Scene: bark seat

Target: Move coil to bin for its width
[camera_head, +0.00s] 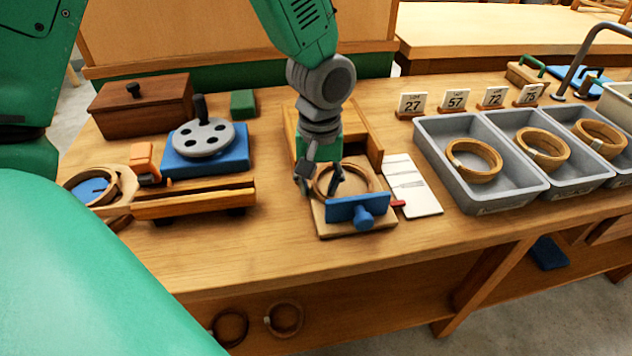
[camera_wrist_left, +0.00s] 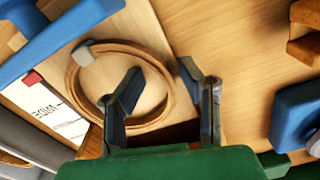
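A tan coil (camera_head: 368,178) with a pale tag lies flat on the wooden board of a gauge (camera_head: 325,222) with a blue jaw (camera_head: 358,208). My left gripper (camera_head: 319,186) is down at this coil, fingers apart. In the left wrist view, one finger of the gripper (camera_wrist_left: 165,95) is over the inside of the coil (camera_wrist_left: 80,97) and the other is outside its rim; contact is unclear. Grey bins (camera_head: 435,150) at the right each hold a coil (camera_head: 472,161). Number cards (camera_head: 411,103) stand behind them, reading 27, 57, 72 and apparently 75. My right gripper is not visible.
A white card (camera_head: 411,186) with a red pointer (camera_head: 397,203) lies right of the gauge. At the left are a wooden trough (camera_head: 195,199), a blue-based grey disc (camera_head: 203,138) and a lidded box (camera_head: 142,106). More coils (camera_head: 284,319) hang below the bench. The front bench strip is clear.

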